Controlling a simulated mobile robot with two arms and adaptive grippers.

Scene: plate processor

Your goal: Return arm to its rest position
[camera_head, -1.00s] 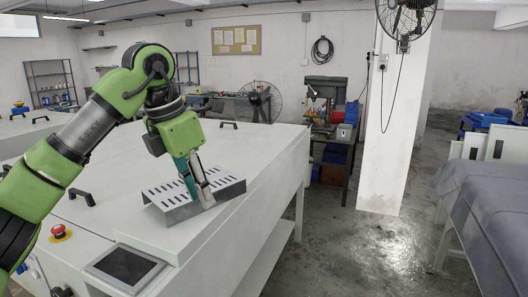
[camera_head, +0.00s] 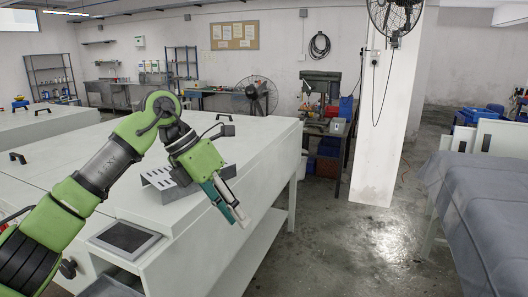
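My green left arm comes in from the left, bent at the elbow over the white plate processor (camera_head: 250,155). My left gripper (camera_head: 238,219) hangs down at the front right edge of the machine. Its fingers look close together, but I cannot tell whether they are fully shut. Nothing shows between them. A slotted metal plate rack (camera_head: 158,180) sits on the machine top, partly hidden behind the gripper and wrist. The gripper looks apart from it. My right gripper is not in view.
A dark touch panel (camera_head: 125,236) is at the machine's front corner. A white pillar (camera_head: 385,130) and a drill press table (camera_head: 330,130) stand behind. A bench with grey cloth (camera_head: 485,200) is at the right. The floor between (camera_head: 340,245) is clear.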

